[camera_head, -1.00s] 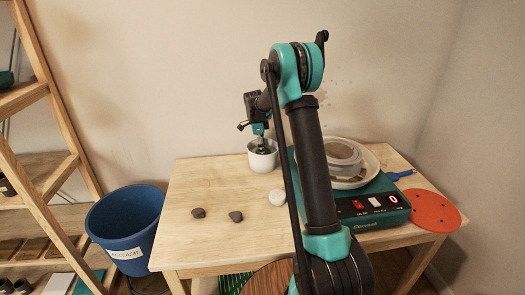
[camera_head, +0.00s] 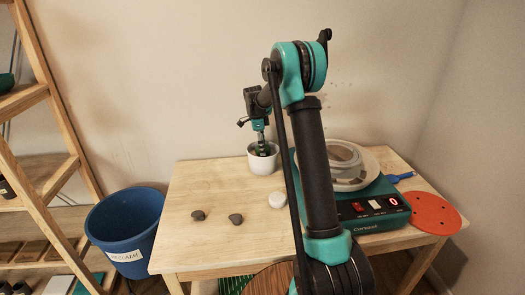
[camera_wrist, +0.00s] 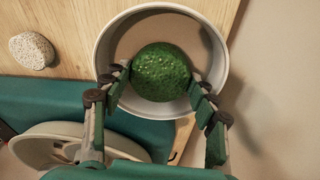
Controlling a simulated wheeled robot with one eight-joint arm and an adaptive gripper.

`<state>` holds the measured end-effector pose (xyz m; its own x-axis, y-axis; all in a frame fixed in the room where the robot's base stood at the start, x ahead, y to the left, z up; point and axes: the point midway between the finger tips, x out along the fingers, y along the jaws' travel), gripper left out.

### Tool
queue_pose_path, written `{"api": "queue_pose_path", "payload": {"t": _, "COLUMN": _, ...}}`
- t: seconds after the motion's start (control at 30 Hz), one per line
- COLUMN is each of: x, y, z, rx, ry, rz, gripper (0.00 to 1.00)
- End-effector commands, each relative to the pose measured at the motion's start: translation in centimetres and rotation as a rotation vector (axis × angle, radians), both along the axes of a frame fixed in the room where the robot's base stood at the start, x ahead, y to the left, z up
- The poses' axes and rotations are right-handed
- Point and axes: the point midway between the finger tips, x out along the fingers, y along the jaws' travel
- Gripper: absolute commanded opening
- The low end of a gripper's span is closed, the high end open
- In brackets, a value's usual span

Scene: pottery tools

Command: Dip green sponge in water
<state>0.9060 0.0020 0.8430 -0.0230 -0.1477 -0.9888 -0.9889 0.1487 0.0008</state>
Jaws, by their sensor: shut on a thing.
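The round green sponge (camera_wrist: 161,72) is held between the two fingers of my gripper (camera_wrist: 160,76), as the wrist view shows. It lies within the rim of a white pot (camera_wrist: 103,45) with a brownish inside; whether it touches the water cannot be told. In the head view, my gripper (camera_head: 262,148) points down into the white pot (camera_head: 264,168) at the back of the wooden table. The sponge is mostly hidden there by the fingers and the pot wall.
A teal pottery wheel (camera_head: 372,217) stands to the right of the pot. A pale stone (camera_head: 277,199) and two dark stones (camera_head: 236,218) lie in front. An orange disc (camera_head: 432,212) and a blue tool (camera_head: 400,178) are at right. A blue bucket (camera_head: 125,230) stands left.

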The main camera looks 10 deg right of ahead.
Motion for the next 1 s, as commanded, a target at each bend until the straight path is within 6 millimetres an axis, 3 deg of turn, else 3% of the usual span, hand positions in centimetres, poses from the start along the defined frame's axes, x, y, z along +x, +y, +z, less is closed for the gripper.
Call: {"api": "queue_pose_path", "payload": {"t": 1.0, "x": 0.0, "y": 0.0, "z": 6.5, "rx": 0.000, "ry": 0.000, "rz": 0.000, "gripper": 0.45}}
